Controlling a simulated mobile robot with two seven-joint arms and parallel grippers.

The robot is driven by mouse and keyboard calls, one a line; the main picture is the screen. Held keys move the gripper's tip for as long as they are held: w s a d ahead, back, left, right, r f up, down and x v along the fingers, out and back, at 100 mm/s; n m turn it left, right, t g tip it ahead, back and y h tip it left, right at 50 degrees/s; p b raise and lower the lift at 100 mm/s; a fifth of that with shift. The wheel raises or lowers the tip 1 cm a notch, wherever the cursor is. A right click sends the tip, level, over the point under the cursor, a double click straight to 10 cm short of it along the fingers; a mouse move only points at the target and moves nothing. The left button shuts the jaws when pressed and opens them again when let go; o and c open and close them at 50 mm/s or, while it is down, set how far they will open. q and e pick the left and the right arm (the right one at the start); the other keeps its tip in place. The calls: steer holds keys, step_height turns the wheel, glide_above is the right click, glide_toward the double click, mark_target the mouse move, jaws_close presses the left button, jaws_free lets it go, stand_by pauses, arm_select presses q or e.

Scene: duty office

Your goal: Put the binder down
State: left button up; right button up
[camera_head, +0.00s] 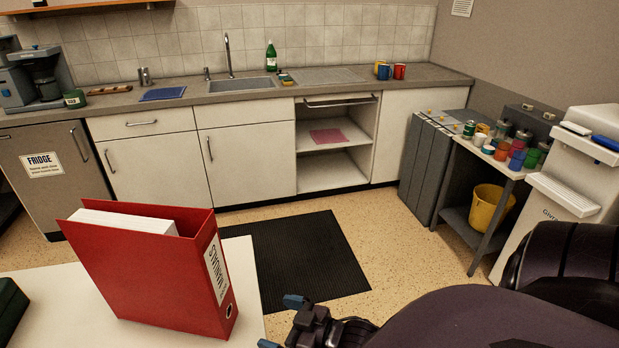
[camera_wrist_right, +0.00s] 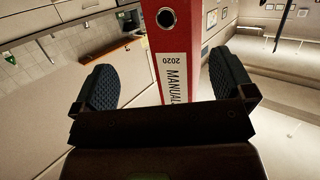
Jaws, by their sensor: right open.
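A red binder (camera_head: 150,265) with white pages and a "MANUALS" spine label stands upright on a white table (camera_head: 60,310) at the lower left of the head view, near the table's right edge. My right gripper (camera_head: 281,321) is open and empty, just right of the binder and apart from it. In the right wrist view, the binder's spine (camera_wrist_right: 180,45) shows ahead, between the two spread fingers of the right gripper (camera_wrist_right: 163,78), with a gap on both sides. My left gripper is not in view.
A dark green object (camera_head: 10,308) lies at the table's left. Behind are a black floor mat (camera_head: 295,260) and a counter with a sink (camera_head: 242,84). A side table with cups (camera_head: 500,155), a yellow bucket (camera_head: 490,205) and a white dispenser (camera_head: 575,180) stand at right.

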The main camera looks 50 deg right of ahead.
steer(key=s+f+m+g+h, duration=0.2)
steer(key=s+f+g+h, duration=0.1)
steer(key=s+f, duration=0.5)
steer(key=shift+f+m+g+h, duration=0.3)
steer(key=shift+f+m+h, duration=0.1)
steer(key=shift+f+h, duration=0.45)
steer(key=shift+s, duration=0.1)
